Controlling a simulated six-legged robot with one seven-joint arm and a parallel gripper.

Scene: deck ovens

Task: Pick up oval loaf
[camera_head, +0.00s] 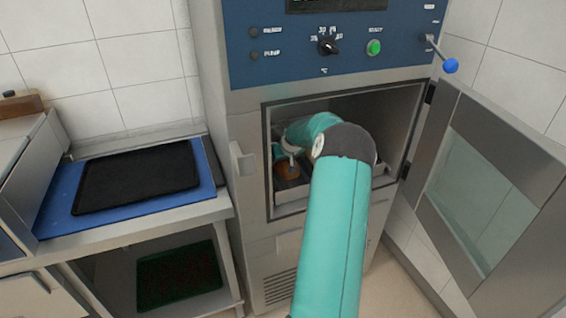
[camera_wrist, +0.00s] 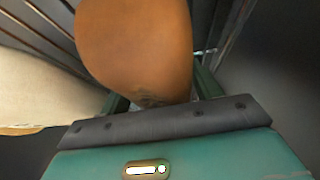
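The oval loaf (camera_wrist: 135,45) is brown and smooth and fills the upper middle of the wrist view, close to the camera. In the head view a small brown part of it (camera_head: 287,170) shows inside the open oven chamber, below the end of my arm. My gripper (camera_wrist: 160,95) has its green fingers on either side of the loaf's near end. The loaf hides much of the fingers, so I cannot tell whether they press on it. In the head view my arm hides most of the gripper.
A pale rounded thing (camera_wrist: 40,95) lies left of the loaf, near rack bars (camera_wrist: 35,30). The oven door (camera_head: 480,190) stands open at right. A black tray (camera_head: 140,177) lies on a blue board (camera_head: 55,215) on the left table. Chamber walls are close around my arm.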

